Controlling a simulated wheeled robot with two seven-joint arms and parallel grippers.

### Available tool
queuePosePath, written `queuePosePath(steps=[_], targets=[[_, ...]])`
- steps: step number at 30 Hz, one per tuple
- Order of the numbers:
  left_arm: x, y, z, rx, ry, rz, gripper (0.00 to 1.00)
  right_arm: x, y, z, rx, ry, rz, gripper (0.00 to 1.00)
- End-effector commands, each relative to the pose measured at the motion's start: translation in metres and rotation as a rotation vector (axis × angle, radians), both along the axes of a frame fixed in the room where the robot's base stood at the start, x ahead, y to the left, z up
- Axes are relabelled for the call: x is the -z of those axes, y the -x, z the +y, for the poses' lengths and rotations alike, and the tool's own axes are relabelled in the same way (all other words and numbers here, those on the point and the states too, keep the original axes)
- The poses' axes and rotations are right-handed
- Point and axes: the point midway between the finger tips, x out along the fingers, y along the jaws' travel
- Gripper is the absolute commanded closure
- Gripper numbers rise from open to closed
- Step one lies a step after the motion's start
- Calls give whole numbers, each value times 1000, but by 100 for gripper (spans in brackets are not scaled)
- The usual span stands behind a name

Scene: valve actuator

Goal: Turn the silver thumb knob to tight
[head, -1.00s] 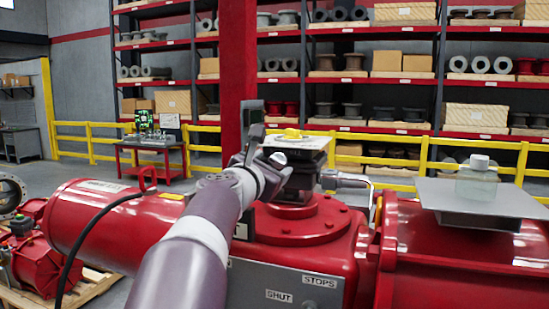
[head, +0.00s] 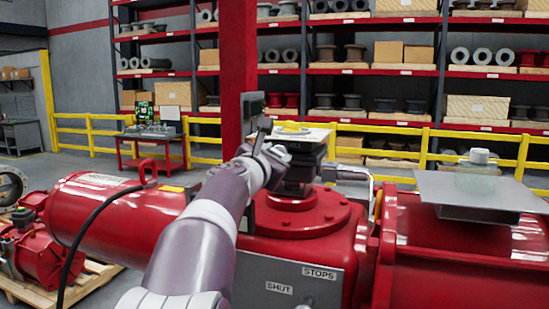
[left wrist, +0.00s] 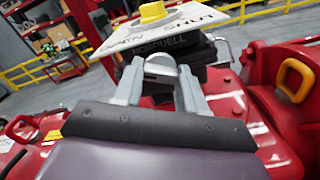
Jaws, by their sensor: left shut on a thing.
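The silver thumb knob (left wrist: 161,66) shows in the left wrist view as a rounded light-metal piece below the black indicator box (left wrist: 172,50). My left gripper (left wrist: 160,78) has a finger on each side of it and is shut on it. In the head view my left gripper (head: 272,162) is at the left side of the black box, above the red actuator housing (head: 300,215). My own wrist and hand hide the knob there. My right gripper is not in view.
A pale plate with a yellow pointer (left wrist: 152,12) tops the black box. A metal fitting with a bent tube (head: 347,176) is just right. A grey shelf plate (head: 480,192) with a clear bottle (head: 477,175) stands farther right. A black cable (head: 88,220) loops at left.

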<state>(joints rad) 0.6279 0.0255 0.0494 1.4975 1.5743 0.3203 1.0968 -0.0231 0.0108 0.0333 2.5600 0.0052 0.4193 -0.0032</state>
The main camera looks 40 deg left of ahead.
Motion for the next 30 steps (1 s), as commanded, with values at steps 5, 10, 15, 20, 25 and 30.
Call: queuePosePath(steps=[5, 10, 15, 20, 25, 30], targets=[[2, 0, 0, 0, -78, 23, 90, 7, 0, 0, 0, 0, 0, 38], [3, 0, 0, 1, -205, 64, 90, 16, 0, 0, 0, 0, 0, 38], [3, 0, 0, 1, -360, 113, 90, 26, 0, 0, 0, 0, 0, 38], [3, 0, 0, 0, -505, 159, 90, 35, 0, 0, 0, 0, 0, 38], [3, 0, 0, 1, -652, 206, 90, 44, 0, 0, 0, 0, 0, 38], [3, 0, 0, 0, -782, 247, 90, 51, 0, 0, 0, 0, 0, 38]])
